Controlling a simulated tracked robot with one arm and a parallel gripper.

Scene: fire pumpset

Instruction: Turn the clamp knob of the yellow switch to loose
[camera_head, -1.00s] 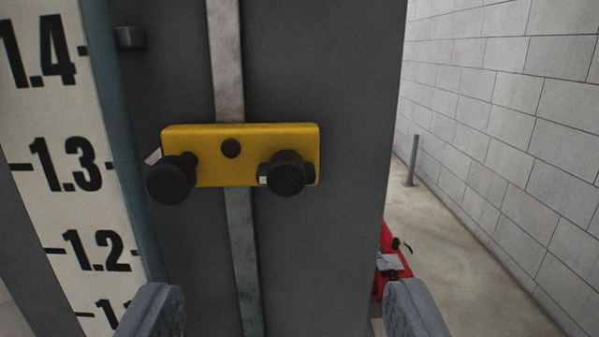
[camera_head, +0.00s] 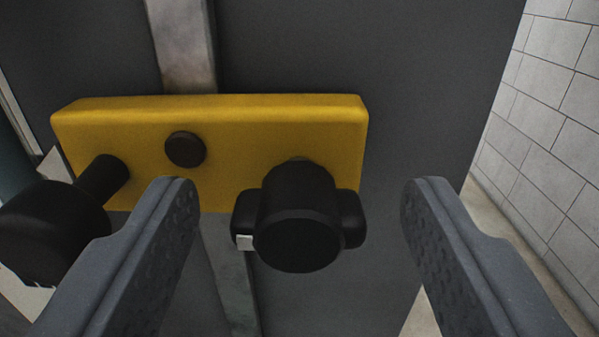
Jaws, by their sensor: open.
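The yellow switch (camera_head: 240,115) is a flat yellow block across a vertical metal strip on a dark grey panel. A black knob (camera_head: 298,225) stands out from its right part, with a black crossbar behind it that has a small white mark on its left end. A second black knob (camera_head: 50,225) stands out on a stem at the left. Which of them is the clamp knob cannot be told by any label. My gripper (camera_head: 300,200) is open, its two grey fingers on either side of the right knob, apart from it. The left finger lies between the two knobs.
The vertical metal strip (camera_head: 184,45) runs above and below the switch on the dark panel (camera_head: 420,90). A white block wall (camera_head: 545,130) and pale floor show at the right. The panel right of the switch is bare.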

